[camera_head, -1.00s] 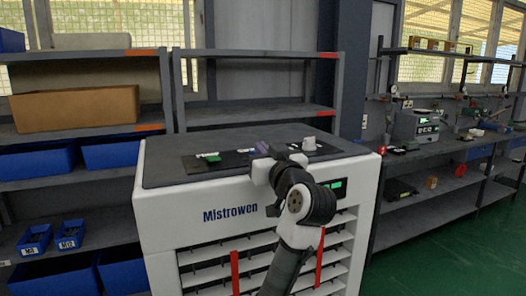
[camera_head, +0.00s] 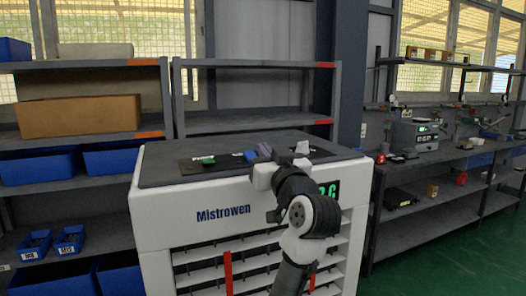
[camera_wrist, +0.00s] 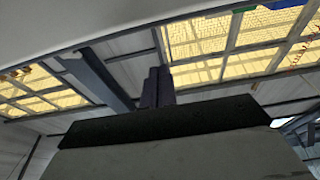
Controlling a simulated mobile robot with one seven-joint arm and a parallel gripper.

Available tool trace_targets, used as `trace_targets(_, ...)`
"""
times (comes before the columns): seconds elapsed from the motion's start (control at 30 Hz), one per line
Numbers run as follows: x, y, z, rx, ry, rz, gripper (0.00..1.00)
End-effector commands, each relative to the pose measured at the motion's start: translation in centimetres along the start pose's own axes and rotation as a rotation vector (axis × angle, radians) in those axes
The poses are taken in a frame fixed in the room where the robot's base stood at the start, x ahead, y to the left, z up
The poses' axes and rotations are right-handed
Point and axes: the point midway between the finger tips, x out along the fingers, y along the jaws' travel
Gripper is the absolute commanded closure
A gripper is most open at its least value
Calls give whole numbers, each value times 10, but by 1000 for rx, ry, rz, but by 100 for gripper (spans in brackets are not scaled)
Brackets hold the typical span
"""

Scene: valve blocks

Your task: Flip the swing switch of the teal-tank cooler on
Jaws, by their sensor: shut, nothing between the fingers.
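The white cooler (camera_head: 165,215) marked "Mistrowen" stands in front of me in the head view. A dark panel on its top carries a green part (camera_head: 208,161), a small blue part (camera_head: 250,155) and a pale upright part (camera_head: 302,148). Which of them is the swing switch I cannot tell. No teal tank shows. A green-lit display (camera_head: 328,190) is partly behind my arm.
Shelves with blue bins (camera_head: 40,165) and a cardboard box (camera_head: 80,116) stand behind at the left. A workbench (camera_head: 430,157) with instruments and tools is at the right. Green floor (camera_head: 440,265) is open at the lower right.

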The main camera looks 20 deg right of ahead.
Motion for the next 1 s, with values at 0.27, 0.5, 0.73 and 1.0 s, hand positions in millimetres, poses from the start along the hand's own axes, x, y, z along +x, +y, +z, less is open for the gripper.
trace_targets(0.27, -50, 0, 18, 0, 0, -1, 100)
trace_targets(0.5, -61, -1, 20, 0, -2, -2, 100)
trace_targets(0.73, -61, -1, 19, 1, -1, -2, 100)
trace_targets(1.0, -60, -4, 19, 0, 1, -6, 100)
